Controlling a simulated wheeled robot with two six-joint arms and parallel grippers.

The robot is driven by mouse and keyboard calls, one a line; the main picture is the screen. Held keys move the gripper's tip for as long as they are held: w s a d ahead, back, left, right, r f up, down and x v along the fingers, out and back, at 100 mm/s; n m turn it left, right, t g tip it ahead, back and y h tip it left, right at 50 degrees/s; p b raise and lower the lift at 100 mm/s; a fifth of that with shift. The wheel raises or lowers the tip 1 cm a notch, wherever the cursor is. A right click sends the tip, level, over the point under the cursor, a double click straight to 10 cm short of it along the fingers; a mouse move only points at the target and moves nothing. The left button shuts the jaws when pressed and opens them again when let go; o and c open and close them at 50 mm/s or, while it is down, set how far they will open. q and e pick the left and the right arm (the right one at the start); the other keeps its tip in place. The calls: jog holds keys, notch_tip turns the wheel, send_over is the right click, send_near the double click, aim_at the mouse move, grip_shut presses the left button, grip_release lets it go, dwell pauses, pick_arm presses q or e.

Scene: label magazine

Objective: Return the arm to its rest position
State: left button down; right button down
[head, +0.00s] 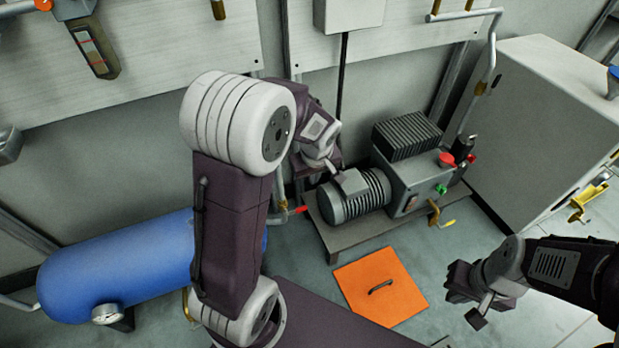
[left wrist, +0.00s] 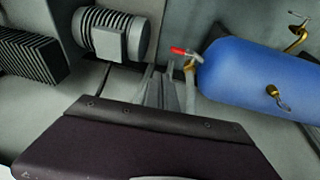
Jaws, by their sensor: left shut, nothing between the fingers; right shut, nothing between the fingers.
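My left arm rises large through the middle of the head view, bent at the elbow, with its wrist and gripper (head: 318,165) pointing away near the pump. Its fingers are mostly hidden there. In the left wrist view the left gripper (left wrist: 163,82) shows as narrow grey fingers, shut with nothing between them. My right gripper (head: 476,304) is at the lower right of the head view, low over the floor beside the orange plate. It is shut and empty.
A blue tank (head: 115,268) lies at left. An orange floor plate (head: 380,285) with a handle lies between the arms. A grey cabinet (head: 545,130) stands at right. Wall panels (head: 150,75) line the back.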

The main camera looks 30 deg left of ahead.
dwell(0.3)
pick_arm(q)
jog(key=s+d+f+m+g+h, duration=0.1)
jog(key=s+d+m, duration=0.1)
jog(key=s+m, duration=0.35)
jog(key=s+d+f+m+g+h, duration=0.1)
jog(key=s+d+f+m, duration=0.15)
jog(key=s, duration=0.65)
notch_tip(320, 180, up, 35)
jog(key=m+p, duration=0.1)
jog(key=p, duration=3.3)
jog(key=shift+d, duration=0.25)
jog(key=shift+w+f, duration=0.1)
